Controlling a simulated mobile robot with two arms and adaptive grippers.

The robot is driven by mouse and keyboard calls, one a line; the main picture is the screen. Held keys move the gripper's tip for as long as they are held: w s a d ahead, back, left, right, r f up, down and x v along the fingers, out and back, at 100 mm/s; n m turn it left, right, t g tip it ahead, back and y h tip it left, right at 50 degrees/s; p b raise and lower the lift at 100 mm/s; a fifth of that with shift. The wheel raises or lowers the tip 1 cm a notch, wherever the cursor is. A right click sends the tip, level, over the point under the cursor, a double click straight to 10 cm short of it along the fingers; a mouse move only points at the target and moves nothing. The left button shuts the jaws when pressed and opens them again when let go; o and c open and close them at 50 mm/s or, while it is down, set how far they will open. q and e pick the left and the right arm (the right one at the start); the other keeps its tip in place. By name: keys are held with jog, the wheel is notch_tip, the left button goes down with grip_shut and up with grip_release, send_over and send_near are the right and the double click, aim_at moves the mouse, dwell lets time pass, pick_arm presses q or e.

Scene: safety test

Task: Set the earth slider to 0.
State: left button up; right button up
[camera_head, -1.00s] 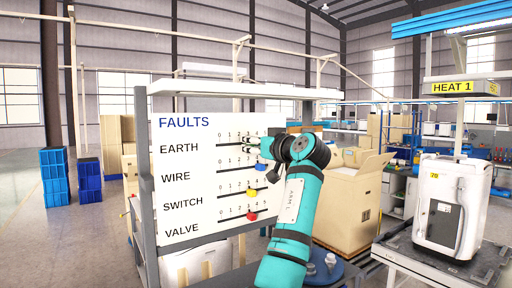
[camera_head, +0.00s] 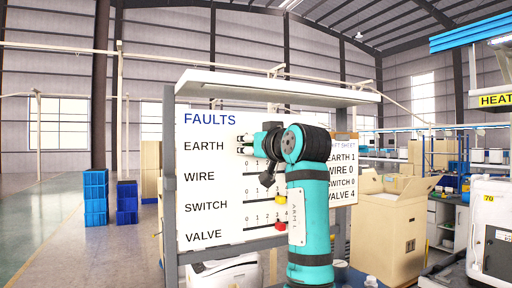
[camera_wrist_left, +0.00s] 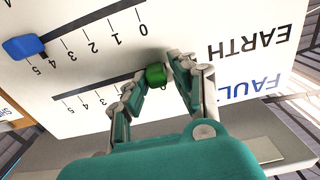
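The FAULTS board (camera_head: 205,160) stands upright with labelled scale rows. The green earth slider (camera_wrist_left: 155,75) shows in the left wrist view at the low-number end of its track. The fingers hide the numbers beside it; 3, 4 and 5 show farther along. My left gripper (camera_head: 241,145) is at the left end of the EARTH row, and in the left wrist view (camera_wrist_left: 154,80) its fingertips close on both sides of the green knob. In the head view my gripper hides the knob. My right gripper is not in view.
The blue slider (camera_wrist_left: 24,47) is at 5 on the neighbouring WIRE row. A yellow slider (camera_head: 281,198) and a red slider (camera_head: 280,223) sit on lower rows. A sheet (camera_head: 342,178) at right reads EARTH 1, WIRE 0, SWITCH 0, VALVE 4. A shelf (camera_head: 270,90) overhangs the board.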

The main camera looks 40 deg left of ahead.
pick_arm(q)
jog(key=shift+o, duration=1.3)
jog(key=shift+s+a, duration=0.25)
jog(key=shift+w+d, duration=0.2)
jog(key=shift+d, duration=0.1)
jog(key=v, duration=1.1)
jog(key=shift+s+d, duration=0.2)
jog(key=shift+s, duration=0.15)
jog(key=shift+f, duration=0.1)
